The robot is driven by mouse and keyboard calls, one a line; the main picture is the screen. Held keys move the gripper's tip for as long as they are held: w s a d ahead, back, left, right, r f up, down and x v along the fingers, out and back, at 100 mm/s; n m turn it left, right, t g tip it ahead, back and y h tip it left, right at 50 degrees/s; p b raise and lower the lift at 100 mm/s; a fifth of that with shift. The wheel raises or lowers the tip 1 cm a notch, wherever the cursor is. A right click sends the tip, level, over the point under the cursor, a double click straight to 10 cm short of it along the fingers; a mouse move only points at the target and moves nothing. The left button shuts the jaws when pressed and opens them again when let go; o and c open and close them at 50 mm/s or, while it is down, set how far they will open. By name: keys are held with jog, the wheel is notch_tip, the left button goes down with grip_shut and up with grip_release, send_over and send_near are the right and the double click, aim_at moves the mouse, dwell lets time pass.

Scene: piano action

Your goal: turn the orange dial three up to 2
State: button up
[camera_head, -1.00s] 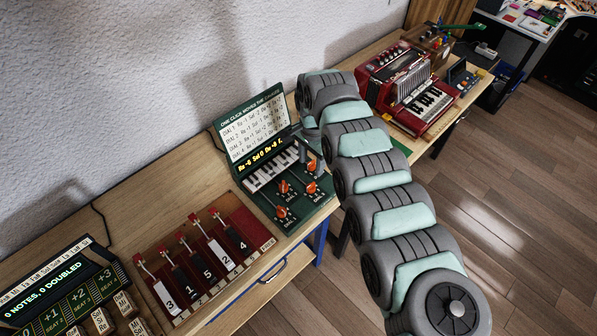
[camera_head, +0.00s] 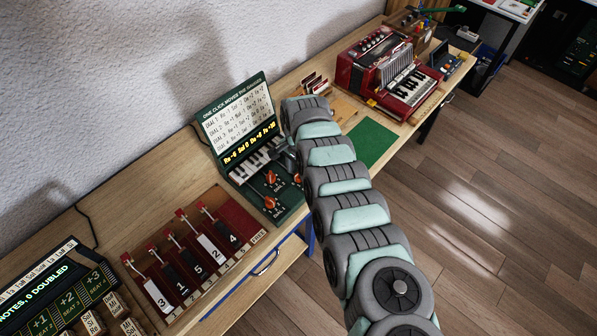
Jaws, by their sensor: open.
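The green dial box (camera_head: 291,207) stands on the wooden bench with its lid raised. The lid holds a white card of dial rules (camera_head: 236,112) and a yellow-lit display (camera_head: 249,142). The far right dial is hidden behind my gripper. The dial numbers are too small to read surely. My gripper (camera_head: 286,160) is open, pointing down over the box's right side; its fingertips are partly hidden, and contact with a dial cannot be told.
Small piano keys (camera_head: 256,160) lie between display and dials. A red numbered lever board (camera_head: 241,212) stands left of the box. A green mat (camera_head: 372,142) and a red accordion (camera_head: 392,72) are on the right.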

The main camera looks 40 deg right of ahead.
jog(key=shift+c, duration=0.2)
grip_shut()
jog(key=shift+r+n, duration=0.1)
jog(key=shift+n, duration=0.3)
jog(key=n+p, duration=0.2)
jog(key=shift+n, duration=0.3)
jog(key=n+p, duration=0.1)
jog(key=n, duration=0.4)
jog(key=shift+n, duration=0.3)
jog(key=n, duration=0.9)
dwell(0.3)
